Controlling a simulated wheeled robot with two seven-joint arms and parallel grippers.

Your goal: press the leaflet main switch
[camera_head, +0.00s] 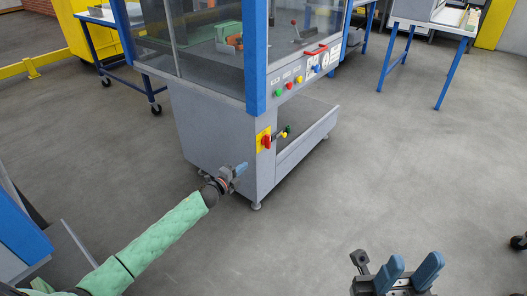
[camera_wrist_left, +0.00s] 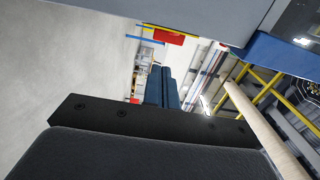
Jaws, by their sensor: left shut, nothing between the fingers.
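A red rotary main switch (camera_head: 266,141) sits on a yellow plate at the front corner of the grey machine cabinet (camera_head: 215,125). No lettering that names it as the leaflet switch is readable. My left gripper (camera_head: 241,169) is shut and empty, below and left of the switch in the head view, and appears apart from it. Its blue fingers show together in the left wrist view (camera_wrist_left: 161,88). A red and yellow shape (camera_wrist_left: 168,38) lies above them there; I cannot tell whether it is the switch. My right gripper (camera_head: 411,274) is open and empty at the lower right.
A blue corner post (camera_head: 255,60) rises above the switch. Green and yellow fittings (camera_head: 286,132) stick out right of it. A button panel (camera_head: 300,77) is higher up. Blue-legged tables (camera_head: 402,65) stand behind. The floor (camera_head: 330,215) in front is clear.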

